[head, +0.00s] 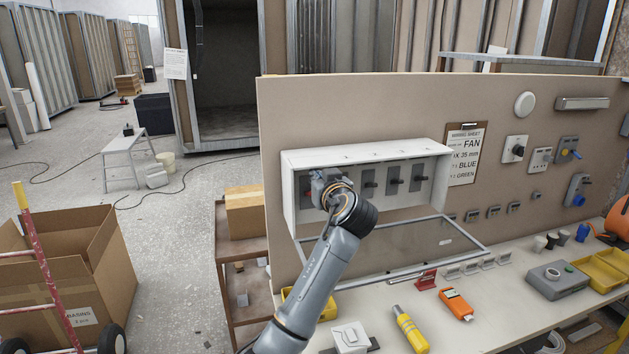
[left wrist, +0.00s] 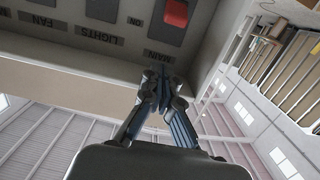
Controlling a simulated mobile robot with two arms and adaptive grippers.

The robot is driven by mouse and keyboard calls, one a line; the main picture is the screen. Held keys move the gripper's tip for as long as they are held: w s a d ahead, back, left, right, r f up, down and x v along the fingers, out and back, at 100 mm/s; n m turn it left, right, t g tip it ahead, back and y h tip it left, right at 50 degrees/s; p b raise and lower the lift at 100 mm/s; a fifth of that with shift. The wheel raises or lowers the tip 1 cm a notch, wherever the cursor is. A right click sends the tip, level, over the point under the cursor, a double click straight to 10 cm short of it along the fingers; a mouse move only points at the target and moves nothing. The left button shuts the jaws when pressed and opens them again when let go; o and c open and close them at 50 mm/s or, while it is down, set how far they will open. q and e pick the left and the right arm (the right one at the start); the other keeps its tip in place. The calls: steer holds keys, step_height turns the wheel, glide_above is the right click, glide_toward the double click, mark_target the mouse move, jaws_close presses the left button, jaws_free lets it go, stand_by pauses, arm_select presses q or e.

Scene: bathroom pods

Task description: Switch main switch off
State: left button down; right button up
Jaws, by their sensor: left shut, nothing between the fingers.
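The white switch box (head: 291,190) is fixed to the beige panel, with its clear cover hanging open below. A row of dark switches (head: 393,183) shows inside it. There, the left gripper's fingertips (left wrist: 160,80) are together and empty, close to the MAIN label and apart from the red switch. My right gripper is out of view.
The open cover (head: 395,247) sticks out over the workbench. A yellow-and-grey tool (head: 410,330), an orange meter (head: 456,304) and a grey control box (head: 556,280) lie on the bench. A wiring sheet (head: 465,155) hangs right of the box. A cardboard carton (head: 95,270) stands at left.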

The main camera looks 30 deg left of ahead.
arm_select(q)
steer(key=x, duration=0.1)
steer(key=p+x, duration=0.1)
steer(key=x, duration=0.1)
steer(key=shift+w+a+r+p, duration=0.15)
steer(key=shift+a+r+p, duration=0.1)
steer(key=shift+a+p, duration=0.1)
steer(key=f, duration=0.1)
steer(key=d+f+p, duration=0.1)
steer(key=s+f+p, duration=0.1)
steer(key=f, duration=0.1)
steer(key=shift+s+d, duration=0.1)
steer(key=shift+d, duration=0.15)
steer(key=shift+f, duration=0.15)
steer(key=s+d+f+y+b, duration=0.1)
steer(key=s+d+f+b, duration=0.1)
steer(key=s+d+b, duration=0.6)
steer(key=shift+d+f+t+b, duration=0.35)
steer(key=shift+d+b, duration=0.65)
steer(key=shift+b, duration=0.85)
